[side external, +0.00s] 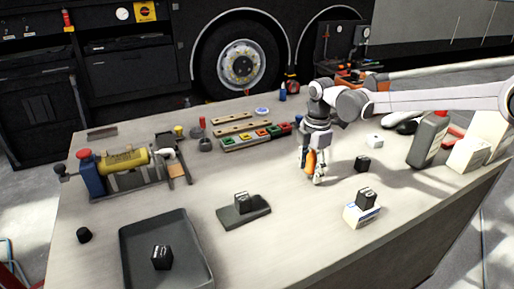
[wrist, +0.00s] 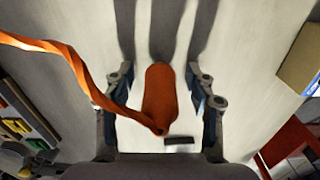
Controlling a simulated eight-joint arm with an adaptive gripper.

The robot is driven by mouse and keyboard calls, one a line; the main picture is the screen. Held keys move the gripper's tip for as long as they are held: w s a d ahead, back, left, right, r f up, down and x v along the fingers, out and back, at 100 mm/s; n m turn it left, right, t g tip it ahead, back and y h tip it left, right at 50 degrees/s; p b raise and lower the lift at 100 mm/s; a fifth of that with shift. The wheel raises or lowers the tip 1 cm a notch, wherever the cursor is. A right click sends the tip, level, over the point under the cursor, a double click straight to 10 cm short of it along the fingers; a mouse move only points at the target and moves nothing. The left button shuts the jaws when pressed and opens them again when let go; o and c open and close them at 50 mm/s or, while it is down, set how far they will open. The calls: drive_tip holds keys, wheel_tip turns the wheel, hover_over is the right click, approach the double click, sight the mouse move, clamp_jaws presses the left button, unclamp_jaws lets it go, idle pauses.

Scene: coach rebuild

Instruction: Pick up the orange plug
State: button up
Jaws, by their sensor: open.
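The orange plug (wrist: 160,92) lies between the two fingers of my gripper (wrist: 159,75) in the wrist view, with a visible gap on each side. A twisted orange cord (wrist: 60,52) runs from its lower end past the left finger to the left edge. In the side external view, the orange plug (side external: 310,160) shows partly behind the fingers of my gripper (side external: 314,178), which points down at the tabletop. My gripper is open around the plug. Whether the plug touches the table is hidden.
Behind my gripper is a rack of coloured blocks (side external: 250,138). A small black block (side external: 362,163) and a white box with a black block on it (side external: 361,214) stand to the right. A dark tray (side external: 188,232) lies front left. A bottle (side external: 428,140) stands at far right.

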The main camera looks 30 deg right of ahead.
clamp_jaws()
drive_tip(key=shift+r, duration=0.15)
